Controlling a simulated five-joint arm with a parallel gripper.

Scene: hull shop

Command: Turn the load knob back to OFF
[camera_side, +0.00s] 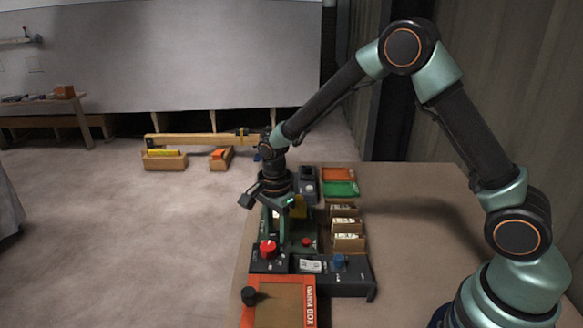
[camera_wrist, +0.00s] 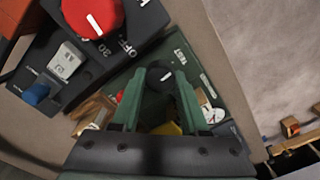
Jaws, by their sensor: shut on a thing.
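A red knob (camera_wrist: 92,16) with a white pointer line sits on a dark panel (camera_side: 268,266); it also shows in the side view (camera_side: 267,249). OFF and 20 are lettered beside it, and its line points towards those two marks; I cannot tell exactly which. A black knob (camera_wrist: 160,77) with a short white line sits on a green panel lettered TEST (camera_wrist: 186,64). My gripper (camera_wrist: 158,84) has its green fingers on either side of the black knob, shut on it, apart from the red knob. In the side view my gripper (camera_side: 285,204) points down over the green panel.
A dark box with a blue knob (camera_side: 339,261) stands right of the red knob. Several card-filled wooden holders (camera_side: 347,226) and orange (camera_side: 339,174) and green (camera_side: 341,188) trays lie on the bench (camera_side: 420,222). An orange-framed board with a black knob (camera_side: 249,295) is at the front.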

